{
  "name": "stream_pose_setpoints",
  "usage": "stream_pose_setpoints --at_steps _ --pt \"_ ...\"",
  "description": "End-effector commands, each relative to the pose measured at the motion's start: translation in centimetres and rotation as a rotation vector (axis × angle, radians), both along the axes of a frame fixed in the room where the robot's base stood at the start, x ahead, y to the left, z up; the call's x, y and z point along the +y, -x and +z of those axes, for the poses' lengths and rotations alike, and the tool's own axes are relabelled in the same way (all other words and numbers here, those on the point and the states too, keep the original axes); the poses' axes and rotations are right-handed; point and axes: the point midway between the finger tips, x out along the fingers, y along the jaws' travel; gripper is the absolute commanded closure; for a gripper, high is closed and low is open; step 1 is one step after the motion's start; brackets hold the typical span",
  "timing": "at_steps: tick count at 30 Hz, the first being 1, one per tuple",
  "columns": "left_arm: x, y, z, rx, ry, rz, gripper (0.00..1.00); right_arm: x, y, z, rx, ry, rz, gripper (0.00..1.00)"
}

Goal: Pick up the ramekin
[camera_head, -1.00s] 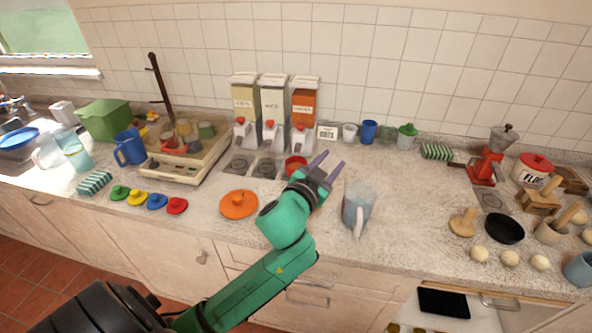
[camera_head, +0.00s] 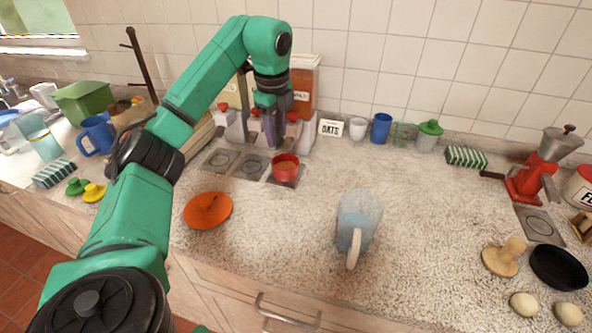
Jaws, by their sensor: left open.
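A small red round dish (camera_head: 286,171), which looks like the ramekin, stands upright on a dark square plate on the counter, in front of the dispensers. It holds something orange-brown. My left gripper (camera_head: 274,132) hangs with its purple fingers pointing down, just behind and above the red dish in the picture. It is open and I see nothing between its fingers. The gripper and arm hide part of the dispensers. My right gripper is out of view.
Clear dispensers (camera_head: 304,92) stand behind. An OATS sign (camera_head: 331,128) and several cups line the wall. Counter between dish and jug is clear.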

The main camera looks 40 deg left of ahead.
Motion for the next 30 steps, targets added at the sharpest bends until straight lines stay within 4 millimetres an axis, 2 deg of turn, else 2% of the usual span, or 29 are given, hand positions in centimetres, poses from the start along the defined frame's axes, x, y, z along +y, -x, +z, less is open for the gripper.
stream_pose_setpoints --at_steps 3,5,9,16,21,24,29,30 --pt "0.4 0.1 -2.5 0.015 -0.004 0.015 0.58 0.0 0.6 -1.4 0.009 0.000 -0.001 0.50" --pt "0.6 -0.1 -3.5 0.017 -0.005 0.014 0.58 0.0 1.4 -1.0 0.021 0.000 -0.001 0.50" --pt "0.9 -0.5 -7.0 0.016 -0.005 0.012 0.58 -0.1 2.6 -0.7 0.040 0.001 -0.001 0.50" --pt "1.1 -0.9 -10.1 0.014 -0.003 0.009 0.58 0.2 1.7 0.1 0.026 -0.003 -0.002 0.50" --pt "1.2 -1.2 -13.3 0.013 -0.002 0.008 0.58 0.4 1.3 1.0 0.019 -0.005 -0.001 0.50" --pt "1.2 -1.3 -14.1 0.009 -0.003 0.006 0.58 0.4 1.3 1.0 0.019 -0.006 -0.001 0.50" --pt "1.2 -1.3 -14.1 0.008 -0.003 0.006 0.58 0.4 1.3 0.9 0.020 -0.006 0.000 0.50" --pt "1.2 -1.3 -14.1 0.008 -0.003 0.006 0.72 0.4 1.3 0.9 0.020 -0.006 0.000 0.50"
